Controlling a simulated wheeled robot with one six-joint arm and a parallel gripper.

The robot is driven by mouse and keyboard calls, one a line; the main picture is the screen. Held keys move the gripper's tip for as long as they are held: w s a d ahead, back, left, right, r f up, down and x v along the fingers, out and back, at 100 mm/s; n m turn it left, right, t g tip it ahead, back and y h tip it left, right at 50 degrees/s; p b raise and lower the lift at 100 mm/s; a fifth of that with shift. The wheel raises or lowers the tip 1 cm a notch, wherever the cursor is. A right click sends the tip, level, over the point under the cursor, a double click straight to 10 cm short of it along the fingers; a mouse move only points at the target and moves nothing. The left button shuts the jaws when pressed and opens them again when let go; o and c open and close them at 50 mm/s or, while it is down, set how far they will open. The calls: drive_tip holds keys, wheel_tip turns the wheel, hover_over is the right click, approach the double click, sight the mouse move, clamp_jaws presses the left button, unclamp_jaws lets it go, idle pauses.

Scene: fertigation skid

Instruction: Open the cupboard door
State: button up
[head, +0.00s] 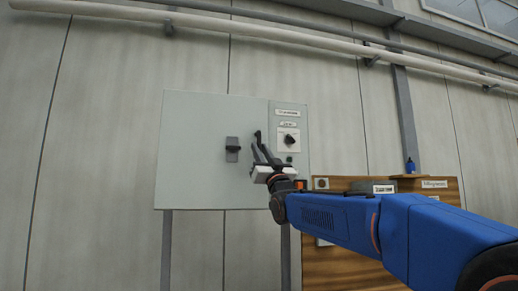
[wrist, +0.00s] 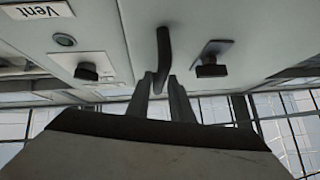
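The cupboard (head: 195,150) is a pale grey cabinet on legs against the wall; its door looks closed. A dark bar handle (head: 257,137) stands out near the seam left of the control strip. It also shows in the wrist view (wrist: 163,48), its bent end reaching between my fingers. My gripper (head: 260,148) is in front of the door, and it shows in the wrist view (wrist: 160,80) with its fingers apart, one on each side of the handle's end. I cannot tell whether either finger touches the bar.
A black lever (head: 232,149) sits on the door left of my gripper. A rotary knob (head: 289,139) sits on the strip to the right. A wooden board (head: 340,262) stands lower right, with a blue bottle (head: 410,166) on a ledge. Pipes run along the wall above.

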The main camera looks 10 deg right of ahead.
drive_tip(key=shift+x, duration=0.95)
clamp_jaws()
drive_tip(key=shift+s, duration=0.15)
